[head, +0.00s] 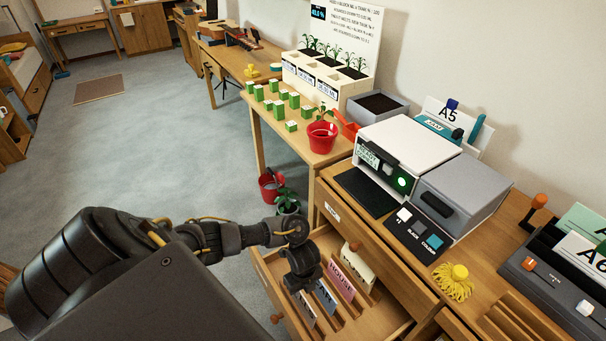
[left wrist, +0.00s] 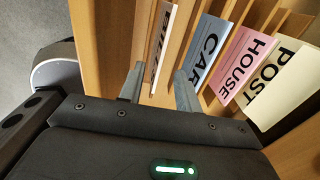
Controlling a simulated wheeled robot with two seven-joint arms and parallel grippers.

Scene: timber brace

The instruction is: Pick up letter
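My left gripper (head: 303,278) reaches down over an open wooden drawer (head: 258,268). In the left wrist view my left gripper (left wrist: 158,88) has its two fingers apart, with nothing seen held between them. Upright labelled cards stand in the drawer's slots: a white one (left wrist: 163,40) with a partly hidden label, a blue CAR card (left wrist: 206,50), a pink HOUSE card (left wrist: 243,65) and a cream POST card (left wrist: 278,85). The white card is closest to the fingertips. I cannot tell which of these is the letter. My right gripper is not in view.
A grey and white printer (head: 410,150) stands on the desk above the drawer. A yellow tasselled item (head: 455,282) lies on the desk's right. A red pot (head: 322,138) and small green blocks stand on the table behind. The floor at left is open.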

